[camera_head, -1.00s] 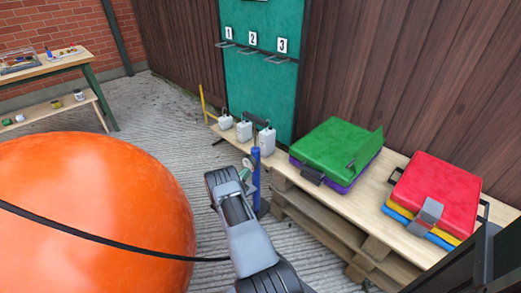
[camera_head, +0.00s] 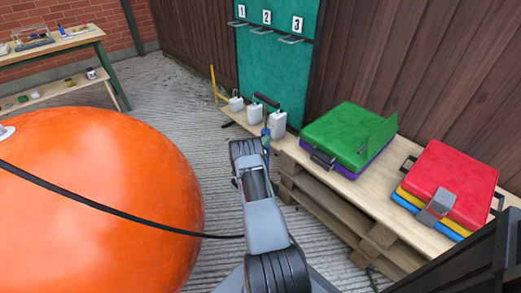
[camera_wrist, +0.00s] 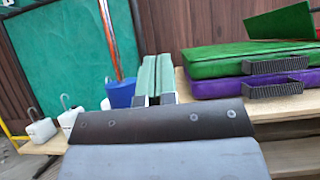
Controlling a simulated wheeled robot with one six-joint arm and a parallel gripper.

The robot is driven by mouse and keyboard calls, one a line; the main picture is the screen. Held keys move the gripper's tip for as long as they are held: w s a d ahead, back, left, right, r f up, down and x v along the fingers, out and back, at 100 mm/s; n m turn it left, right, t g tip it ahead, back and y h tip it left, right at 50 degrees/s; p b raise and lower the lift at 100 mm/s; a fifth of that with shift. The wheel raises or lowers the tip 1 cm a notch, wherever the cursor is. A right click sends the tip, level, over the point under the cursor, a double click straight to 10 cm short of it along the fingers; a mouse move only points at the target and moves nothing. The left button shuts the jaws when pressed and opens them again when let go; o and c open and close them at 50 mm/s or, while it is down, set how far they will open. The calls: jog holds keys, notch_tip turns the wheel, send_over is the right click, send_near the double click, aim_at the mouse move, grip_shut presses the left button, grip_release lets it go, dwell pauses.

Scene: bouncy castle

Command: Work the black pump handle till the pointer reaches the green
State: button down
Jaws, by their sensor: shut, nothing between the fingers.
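The pump's black handle (camera_head: 267,101) stands above its blue body (camera_head: 266,132), beyond my arm in the head view. My arm hides most of the body, and I cannot make out the gauge pointer or its green zone. In the wrist view, the blue body (camera_wrist: 122,93) is left of my gripper (camera_wrist: 157,65), with a shiny rod (camera_wrist: 112,40) rising from it out of the top of the picture. The handle is out of that view. My gripper's green-padded fingers are shut together and empty, beside the pump, not on the handle.
A pallet bench (camera_head: 335,215) on the right holds a green case (camera_head: 350,132) and a red case (camera_head: 448,180). White weights (camera_head: 275,122) stand by the teal board (camera_head: 300,75). A big orange ball (camera_head: 100,200) fills the left, with a black hose (camera_head: 75,203) crossing it.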

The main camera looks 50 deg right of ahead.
aim_at(266, 114)
jog(key=shift+s+d+r, duration=0.1)
jog(key=shift+d+r, duration=0.25)
jog(key=shift+r, duration=0.45)
jog(key=shift+w+d+r, duration=0.1)
jog(key=shift+d+r, duration=0.3)
jog(key=shift+r, duration=0.45)
jog(key=shift+s+d+r, duration=0.1)
jog(key=shift+d+r, duration=0.25)
jog(key=shift+r, duration=0.45)
